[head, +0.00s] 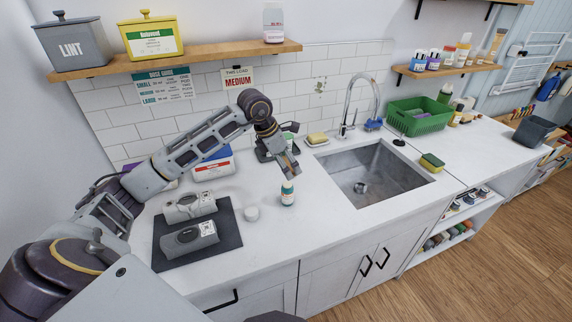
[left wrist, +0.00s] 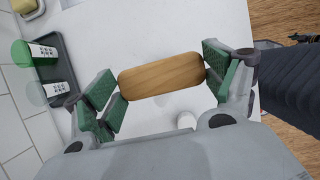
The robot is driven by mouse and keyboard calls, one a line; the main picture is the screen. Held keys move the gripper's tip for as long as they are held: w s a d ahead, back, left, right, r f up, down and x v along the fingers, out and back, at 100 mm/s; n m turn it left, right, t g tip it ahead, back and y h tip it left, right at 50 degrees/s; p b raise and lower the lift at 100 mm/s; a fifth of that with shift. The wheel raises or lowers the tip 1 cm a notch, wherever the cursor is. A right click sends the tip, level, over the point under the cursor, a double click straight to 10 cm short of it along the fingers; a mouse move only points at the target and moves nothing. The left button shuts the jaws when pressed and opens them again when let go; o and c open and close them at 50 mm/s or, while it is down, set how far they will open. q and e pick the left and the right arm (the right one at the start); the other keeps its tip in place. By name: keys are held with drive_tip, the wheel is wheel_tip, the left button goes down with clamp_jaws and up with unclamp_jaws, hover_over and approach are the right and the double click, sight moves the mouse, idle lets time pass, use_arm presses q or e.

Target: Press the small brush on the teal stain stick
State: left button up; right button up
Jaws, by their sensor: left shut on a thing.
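My left gripper (head: 289,172) reaches over the counter from the left. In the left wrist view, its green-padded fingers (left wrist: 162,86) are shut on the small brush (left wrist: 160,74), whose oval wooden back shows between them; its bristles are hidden. The teal stain stick (head: 288,194) stands upright on the counter just below the fingertips in the head view. I cannot tell whether brush and stick touch. A small white object (left wrist: 186,120) shows beyond the brush in the left wrist view; I cannot tell what it is. My right gripper is not in view.
A dark mat (head: 225,240) with two grey devices (head: 190,237) lies left of the stick, and a white round item (head: 252,213) stands between. The sink (head: 372,172) is to the right. A small dark tray (left wrist: 62,84) is near the wall. The counter's front is clear.

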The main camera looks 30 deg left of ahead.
use_arm(q)
drive_tip(key=shift+r+p, duration=0.3)
drive_tip(key=shift+r, duration=0.5)
drive_tip(key=shift+f, duration=0.1)
idle(0.3)
